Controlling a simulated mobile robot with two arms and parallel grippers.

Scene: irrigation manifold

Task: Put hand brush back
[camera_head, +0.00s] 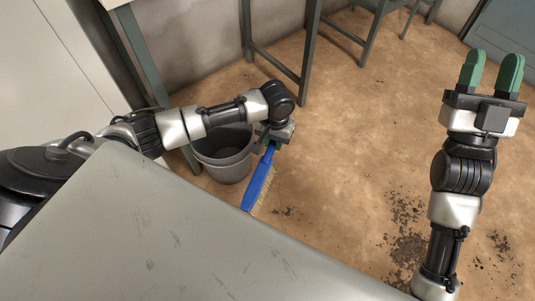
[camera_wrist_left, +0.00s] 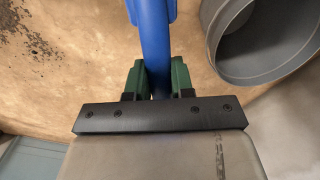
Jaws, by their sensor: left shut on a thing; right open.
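The hand brush (camera_head: 262,181) has a blue handle and pale bristles. My left gripper (camera_head: 273,140) is shut on its handle and holds it beside a grey bucket, with the bristle end toward the grey surface's edge. In the left wrist view, the blue handle (camera_wrist_left: 154,40) runs up from between the green fingers of my left gripper (camera_wrist_left: 159,80). The bristles are outside that view. My right gripper (camera_head: 491,72) is open and empty at the right, its green fingers apart and pointing up.
The grey bucket (camera_head: 226,160) stands on the floor and also shows in the wrist view (camera_wrist_left: 265,62). A grey flat surface (camera_head: 160,240) fills the lower left. Green-grey table legs (camera_head: 309,55) stand behind. Dark dirt (camera_head: 407,245) lies on the brown floor, which is otherwise clear in the middle.

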